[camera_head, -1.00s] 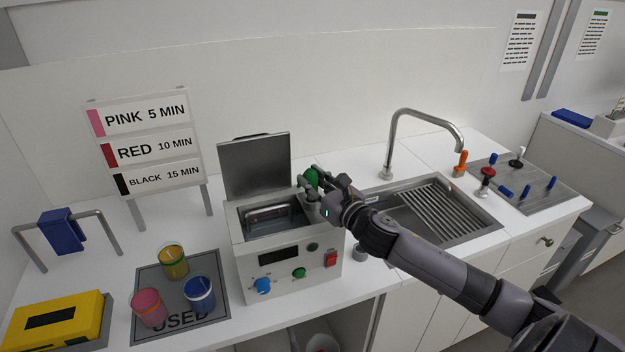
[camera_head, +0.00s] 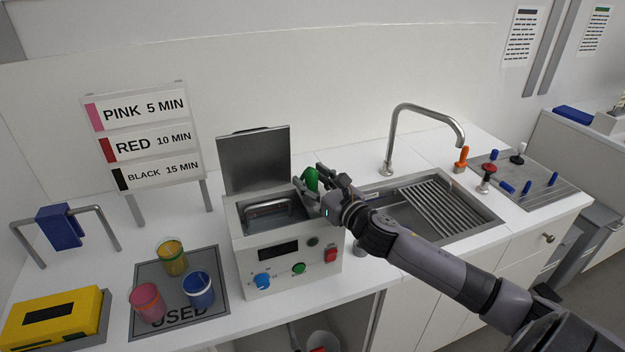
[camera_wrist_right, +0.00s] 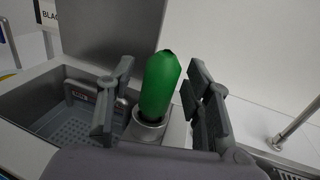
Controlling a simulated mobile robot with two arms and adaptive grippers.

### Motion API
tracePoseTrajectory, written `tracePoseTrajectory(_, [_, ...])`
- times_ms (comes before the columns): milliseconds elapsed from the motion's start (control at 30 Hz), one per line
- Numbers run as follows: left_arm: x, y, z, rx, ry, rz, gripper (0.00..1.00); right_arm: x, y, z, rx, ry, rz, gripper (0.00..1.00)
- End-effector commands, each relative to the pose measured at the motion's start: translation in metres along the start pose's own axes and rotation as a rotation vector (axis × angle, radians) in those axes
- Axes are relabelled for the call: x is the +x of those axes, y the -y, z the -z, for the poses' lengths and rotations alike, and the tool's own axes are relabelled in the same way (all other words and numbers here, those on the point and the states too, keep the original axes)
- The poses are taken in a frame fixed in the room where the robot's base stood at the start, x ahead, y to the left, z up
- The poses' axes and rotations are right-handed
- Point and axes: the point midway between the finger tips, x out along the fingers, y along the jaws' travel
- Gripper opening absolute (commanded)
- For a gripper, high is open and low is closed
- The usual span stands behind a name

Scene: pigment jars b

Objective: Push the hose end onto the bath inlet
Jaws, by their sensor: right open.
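The bath (camera_head: 262,228) is a white box with a raised grey lid and an open metal basin. A green rounded piece (camera_wrist_right: 160,85), which I take for the hose end, stands nearly upright at the bath's right rim. Its lower end meets a grey metal collar (camera_wrist_right: 146,128), seemingly the inlet; how far down it sits is hidden. It also shows in the head view (camera_head: 312,179). My right gripper (camera_head: 319,183) is open around it, with a finger on each side; in the wrist view gaps show at both fingers (camera_wrist_right: 158,98). My left gripper is not in view.
A sink (camera_head: 375,192) with a tall faucet (camera_head: 394,140) lies right of the bath. Three cups stand on a grey mat (camera_head: 221,318) at front left. A sign (camera_head: 150,140) stands behind, and a yellow box (camera_head: 50,318) lies at left. The valve plate (camera_head: 540,190) is far right.

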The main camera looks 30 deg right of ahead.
Motion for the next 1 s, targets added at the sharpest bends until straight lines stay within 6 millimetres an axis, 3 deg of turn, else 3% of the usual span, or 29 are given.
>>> tracePoseTrajectory(433, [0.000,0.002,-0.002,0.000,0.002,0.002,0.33,-0.010,0.000,0.001,0.000,-0.002,0.000,0.48])
tracePoseTrajectory(1000, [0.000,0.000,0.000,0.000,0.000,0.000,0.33,-0.091,0.000,0.002,0.001,-0.003,0.000,0.48])
